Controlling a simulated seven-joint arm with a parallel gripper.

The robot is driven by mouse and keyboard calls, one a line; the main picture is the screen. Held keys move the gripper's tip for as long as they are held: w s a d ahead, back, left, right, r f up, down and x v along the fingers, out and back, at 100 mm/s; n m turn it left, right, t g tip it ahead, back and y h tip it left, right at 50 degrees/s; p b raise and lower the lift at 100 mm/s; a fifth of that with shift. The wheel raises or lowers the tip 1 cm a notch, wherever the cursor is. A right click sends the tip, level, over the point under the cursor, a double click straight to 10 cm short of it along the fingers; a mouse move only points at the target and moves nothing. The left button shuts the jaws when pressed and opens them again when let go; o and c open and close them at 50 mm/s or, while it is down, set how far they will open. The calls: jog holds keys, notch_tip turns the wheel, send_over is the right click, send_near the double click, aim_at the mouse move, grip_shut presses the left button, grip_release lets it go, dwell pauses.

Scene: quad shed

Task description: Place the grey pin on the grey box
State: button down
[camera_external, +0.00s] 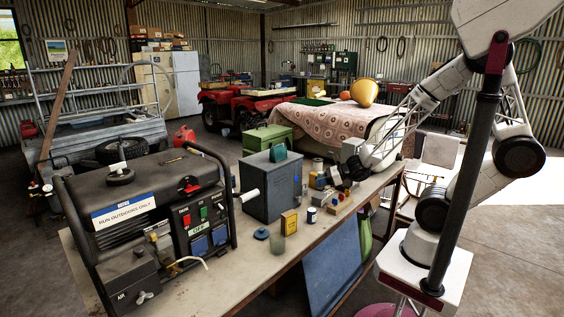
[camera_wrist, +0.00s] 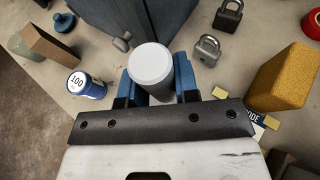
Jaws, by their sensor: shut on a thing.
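The grey pin (camera_wrist: 151,68) is a light grey, round-topped cylinder in the wrist view. My gripper (camera_wrist: 155,82) is shut on it, with a blue finger on each side. In the external view my gripper (camera_external: 352,168) is over the workbench, right of the grey box; the pin (camera_external: 336,176) shows small at its left. The grey box (camera_external: 270,187) is a dark grey case standing on the bench with a green item on top. In the wrist view part of the box (camera_wrist: 178,22) shows just beyond the pin. The pin's lower end is hidden.
A generator (camera_external: 150,215) fills the bench's left end. Padlocks (camera_wrist: 207,50), a blue-and-white can (camera_wrist: 86,85) and a yellow block (camera_wrist: 281,76) lie around my gripper.

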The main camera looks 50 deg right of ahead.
jog(key=shift+f, duration=1.65)
jog(key=shift+f, duration=0.15)
jog(key=c, duration=0.9)
grip_release()
jog(key=shift+o, duration=0.2)
jog(key=shift+s+d+r, duration=0.4)
jog(key=shift+s, duration=0.05)
jog(key=v, duration=1)
jog(key=shift+s+r, duration=0.2)
jog(key=shift+s, duration=0.1)
jog(key=shift+d, duration=0.15)
